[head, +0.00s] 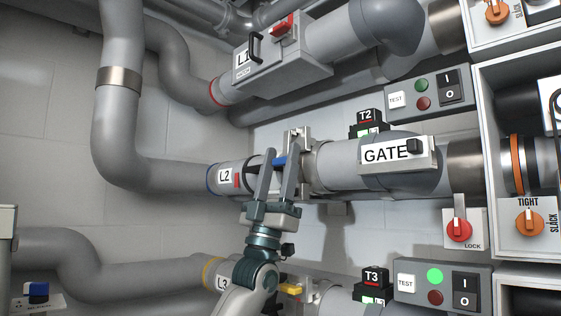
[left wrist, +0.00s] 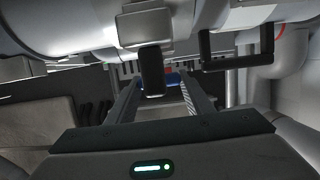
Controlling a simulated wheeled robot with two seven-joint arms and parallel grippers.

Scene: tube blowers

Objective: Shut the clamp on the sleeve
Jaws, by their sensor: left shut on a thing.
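The clamp (head: 297,147) is a light metal bracket around the grey L2 pipe, just right of the L2 label (head: 225,177). Its blue lever (head: 280,161) shows between the fingers of my left gripper (head: 274,160), which is shut on it. The left wrist view also shows the blue lever (left wrist: 175,79) between the fingertips (left wrist: 160,88). The fingers hide part of the clamp and the pipe under it, so I cannot tell how far the clamp is closed. My right gripper is not in view.
The L1 pipe with its box (head: 283,75) runs above. The GATE box (head: 394,153) sits on the L2 line to the right. Below is the L3 line with a yellow lever (head: 290,288). Switch panels (head: 426,93) stand at right.

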